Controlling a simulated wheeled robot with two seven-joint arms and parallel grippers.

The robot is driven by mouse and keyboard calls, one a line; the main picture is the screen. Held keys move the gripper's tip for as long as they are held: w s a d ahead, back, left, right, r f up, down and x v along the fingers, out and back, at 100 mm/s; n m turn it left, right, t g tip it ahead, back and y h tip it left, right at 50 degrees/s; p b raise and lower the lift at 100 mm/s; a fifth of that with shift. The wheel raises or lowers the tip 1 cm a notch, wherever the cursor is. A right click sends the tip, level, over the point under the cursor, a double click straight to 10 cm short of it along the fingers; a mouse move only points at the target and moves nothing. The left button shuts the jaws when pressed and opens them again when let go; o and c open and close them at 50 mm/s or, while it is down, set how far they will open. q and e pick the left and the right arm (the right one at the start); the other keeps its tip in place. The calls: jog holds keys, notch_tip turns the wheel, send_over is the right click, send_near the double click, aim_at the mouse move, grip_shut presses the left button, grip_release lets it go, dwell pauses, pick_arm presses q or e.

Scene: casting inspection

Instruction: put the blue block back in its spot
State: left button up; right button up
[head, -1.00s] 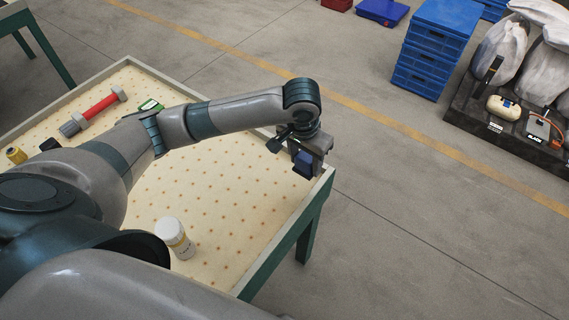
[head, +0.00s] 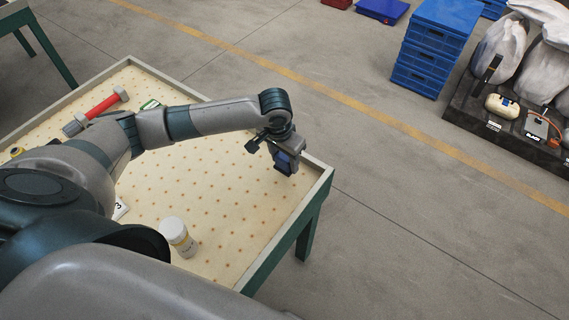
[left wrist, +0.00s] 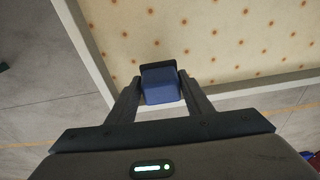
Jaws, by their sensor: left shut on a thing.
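The blue block (head: 284,160) is in my left gripper (head: 282,168), above the table near its right corner in the head view. In the left wrist view, the block (left wrist: 161,86) sits between the two fingers of the left gripper (left wrist: 160,98), which is shut on it. A dark patch shows just beyond the block there; I cannot tell what it is. The dotted table top (head: 215,180) lies below. I cannot tell how high the block is above it. My right gripper is not in view.
A white-capped bottle (head: 177,236) stands near the table's front edge. A red-handled tool (head: 100,106) lies at the far left, and a white number card (head: 120,208) shows beside my arm. The table has a raised rim (head: 322,190). Blue crates (head: 432,50) stand on the floor beyond.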

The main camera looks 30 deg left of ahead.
aim_at(284, 166)
pick_arm(q)
jog(key=shift+f+p, duration=0.35)
jog(key=shift+f, duration=0.1)
jog(key=shift+f+p, duration=0.5)
jog(key=shift+p, duration=0.2)
jog(key=shift+f, duration=0.35)
jog(key=shift+f, duration=0.2)
jog(key=o, duration=1.1)
